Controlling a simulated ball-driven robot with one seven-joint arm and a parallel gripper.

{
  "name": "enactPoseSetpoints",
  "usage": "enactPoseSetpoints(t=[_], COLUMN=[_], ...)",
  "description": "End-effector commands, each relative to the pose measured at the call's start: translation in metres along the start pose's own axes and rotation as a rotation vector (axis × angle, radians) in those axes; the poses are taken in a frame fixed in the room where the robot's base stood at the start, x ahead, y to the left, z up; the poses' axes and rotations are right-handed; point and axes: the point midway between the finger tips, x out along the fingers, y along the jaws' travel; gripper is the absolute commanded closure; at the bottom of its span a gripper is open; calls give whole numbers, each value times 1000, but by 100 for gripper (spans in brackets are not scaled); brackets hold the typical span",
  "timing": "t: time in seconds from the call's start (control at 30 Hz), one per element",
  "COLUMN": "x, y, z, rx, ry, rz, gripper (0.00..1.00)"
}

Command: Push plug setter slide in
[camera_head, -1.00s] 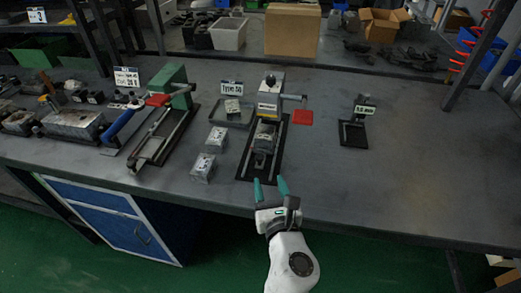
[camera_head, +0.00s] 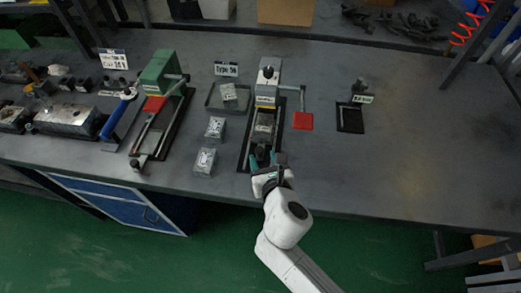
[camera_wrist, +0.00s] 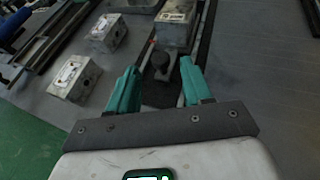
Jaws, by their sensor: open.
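The plug setter (camera_head: 265,97) stands mid-bench on a dark base plate, a long narrow fixture with a grey block on its rails. Its slide has a dark round knob (camera_wrist: 161,64) at the near end, seen in the wrist view with the grey block (camera_wrist: 175,28) behind it. My gripper (camera_head: 264,160) is open at the near end of the fixture, teal fingers pointing along it. In the wrist view, the knob appears between my fingertips (camera_wrist: 158,72). Whether they touch it cannot be told. My gripper partly hides the slide's near end in the head view.
Two small metal blocks (camera_head: 204,160) (camera_head: 215,127) stand left of the setter, with a tray (camera_head: 213,98) behind them. A red pad (camera_head: 302,121) lies to the right. A green press (camera_head: 160,72) stands further left. Bench right of the small black stand (camera_head: 350,118) is clear.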

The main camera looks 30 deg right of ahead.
Motion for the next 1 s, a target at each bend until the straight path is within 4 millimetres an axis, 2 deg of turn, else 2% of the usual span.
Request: enactPoseSetpoints(t=[0.1, 0.3, 0.67, 1.0], x=[20, 38, 42, 42], y=[-1, 0, 0, 0], z=[1, 0, 0, 0], rx=[0, 0, 0, 0], ry=[-1, 0, 0, 0], rz=[-3, 0, 0, 0], gripper=[50, 50, 50, 83])
